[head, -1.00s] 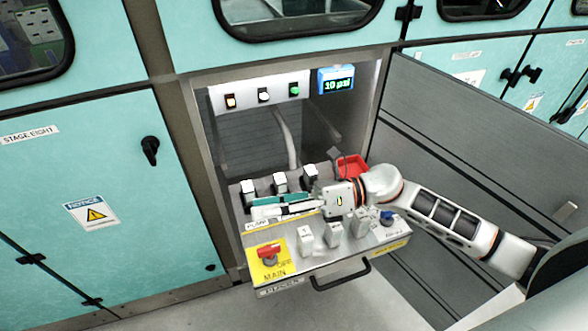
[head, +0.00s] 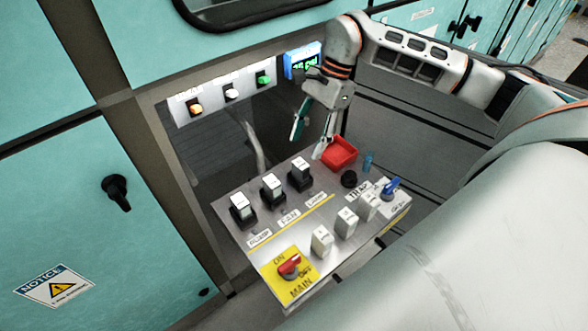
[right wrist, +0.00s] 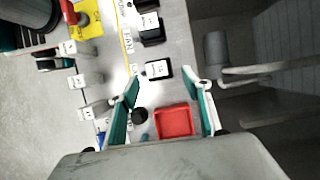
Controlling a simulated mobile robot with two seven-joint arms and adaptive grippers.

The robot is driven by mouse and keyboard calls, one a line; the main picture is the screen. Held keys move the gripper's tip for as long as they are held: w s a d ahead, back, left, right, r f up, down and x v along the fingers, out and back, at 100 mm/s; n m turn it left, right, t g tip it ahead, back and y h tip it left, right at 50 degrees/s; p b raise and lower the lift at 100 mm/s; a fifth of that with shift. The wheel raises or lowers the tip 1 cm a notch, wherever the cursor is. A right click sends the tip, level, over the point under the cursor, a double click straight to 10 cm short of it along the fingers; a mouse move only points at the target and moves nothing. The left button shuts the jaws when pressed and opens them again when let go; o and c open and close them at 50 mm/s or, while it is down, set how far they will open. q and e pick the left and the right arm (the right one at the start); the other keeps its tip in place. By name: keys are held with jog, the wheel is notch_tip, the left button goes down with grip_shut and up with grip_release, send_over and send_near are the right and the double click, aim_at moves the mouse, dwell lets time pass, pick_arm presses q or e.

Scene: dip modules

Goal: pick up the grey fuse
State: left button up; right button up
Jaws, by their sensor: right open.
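My right gripper (head: 307,147) is open and empty, fingers pointing down above the back edge of the panel, by the red tray (head: 340,152). In the right wrist view its fingers (right wrist: 164,79) frame the red tray (right wrist: 175,121), with a black-based module (right wrist: 158,69) beyond the tips. Light grey blocks stand along the panel's front side: one (head: 321,240), a second (head: 346,222) and a third (head: 368,206). I cannot tell which piece is the grey fuse. My left gripper is not in view.
Black-based white modules (head: 272,189) stand in a row at the panel's back left. A black round piece (head: 349,179), a blue cylinder (head: 367,162) and a blue handle (head: 391,189) are at the right. A red main switch (head: 290,266) is at the front.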

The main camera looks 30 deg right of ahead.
aim_at(301, 163)
jog(key=x, duration=0.7)
jog(key=shift+s, duration=0.3)
jog(key=c, duration=1.2)
